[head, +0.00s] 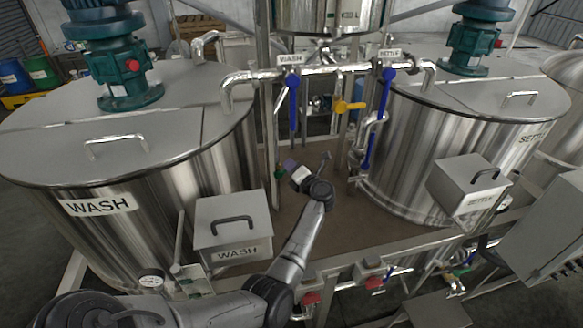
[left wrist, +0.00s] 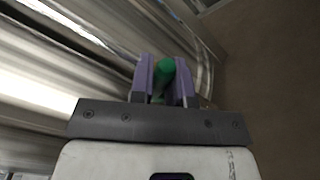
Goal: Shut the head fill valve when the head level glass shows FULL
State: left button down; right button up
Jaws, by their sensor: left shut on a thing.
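My left gripper (head: 289,164) reaches in from the bottom over the brown deck, between the two big tanks. Its purple fingers, also in the left wrist view (left wrist: 165,82), are shut on a green handle (left wrist: 165,70). The green handle (head: 279,170) shows only as a small patch beside the fingers in the head view; whether it belongs to the head fill valve I cannot tell. The head tank (head: 328,16) is cut off by the top edge. I cannot make out its level glass or a FULL mark. My right gripper is not in view.
The WASH tank (head: 185,150) stands left and the SETTLE tank (head: 430,140) right. Blue valve levers (head: 293,108) and (head: 380,120) hang from the overhead pipe, with a yellow lever (head: 350,106) between. A WASH box (head: 232,215) and a SETTLE box (head: 468,182) stand in front.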

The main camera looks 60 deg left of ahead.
pick_arm(q)
jog(key=shift+f, duration=0.1)
jog(key=shift+w+d+f+m+y+b, duration=0.1)
jog(key=shift+f+m+y+b, duration=0.25)
jog(key=shift+m, duration=0.3)
jog(key=shift+w+f+m+y+b, duration=0.1)
jog(key=shift+f+m+y+b, duration=0.1)
jog(key=shift+m+b, duration=0.35)
jog(key=m, duration=0.2)
jog(key=f+m+t+y, duration=0.1)
jog(key=shift+w+f+m+b, duration=0.1)
jog(key=shift+m+b, duration=0.2)
jog(key=shift+m, duration=0.1)
jog(key=c, duration=1.1)
grip_release()
